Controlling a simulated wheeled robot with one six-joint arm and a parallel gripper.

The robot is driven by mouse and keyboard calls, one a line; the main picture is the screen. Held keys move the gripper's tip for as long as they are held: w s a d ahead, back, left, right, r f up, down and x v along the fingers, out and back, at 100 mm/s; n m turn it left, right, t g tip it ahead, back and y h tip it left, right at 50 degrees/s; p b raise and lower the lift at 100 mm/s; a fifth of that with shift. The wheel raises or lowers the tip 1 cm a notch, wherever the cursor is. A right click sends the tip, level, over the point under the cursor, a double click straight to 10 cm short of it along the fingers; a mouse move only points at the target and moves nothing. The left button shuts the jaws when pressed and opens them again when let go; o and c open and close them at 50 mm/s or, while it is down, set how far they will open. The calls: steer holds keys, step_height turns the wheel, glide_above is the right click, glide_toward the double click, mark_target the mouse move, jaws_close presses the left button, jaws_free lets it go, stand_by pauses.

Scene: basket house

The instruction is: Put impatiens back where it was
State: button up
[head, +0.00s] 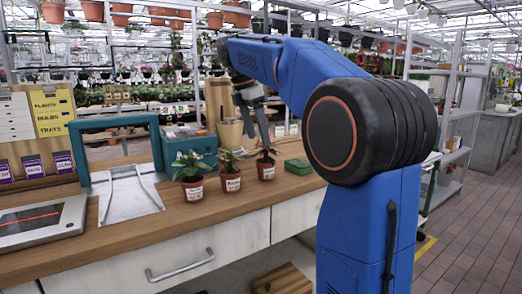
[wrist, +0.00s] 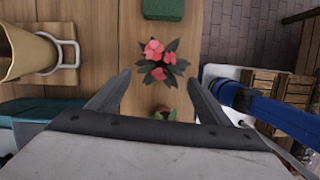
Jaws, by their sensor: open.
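Three small potted plants stand in a row on the wooden counter, each in a brown pot with a white label: a left plant (head: 189,178), a middle plant (head: 230,171) and a right plant (head: 266,167). I cannot read the label names. My gripper (head: 258,128) is open and points down just above the right plant. In the wrist view a plant with pink-red flowers and dark leaves (wrist: 159,61) lies just ahead of and between the open fingertips (wrist: 160,76). Its pot is hidden below the leaves. Part of another plant (wrist: 163,113) shows between the fingers.
A green box (head: 298,167) sits right of the row. A tan jug (head: 230,134) and teal toolbox (head: 190,142) stand behind. A wooden crate (head: 283,281) is below the counter.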

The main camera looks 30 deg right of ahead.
steer(key=shift+r, duration=0.1)
steer(key=s+a+f+m+t+y, duration=0.1)
steer(key=s+a+f+m, duration=0.3)
steer(key=s+f, duration=0.6)
steer(key=s+a+f+m+t+y, duration=0.1)
steer(key=s+a+f+m+t, duration=0.1)
steer(key=s+a+f+m, duration=0.2)
steer(key=s+a+f+m+t+y, duration=0.1)
steer(key=s+a+f+m, duration=0.3)
steer(key=s+f+m, duration=0.5)
steer(key=s+f+t, duration=0.1)
steer(key=s+f, duration=0.6)
steer(key=shift+s+a+f, duration=0.25)
steer(key=shift+a, duration=0.05)
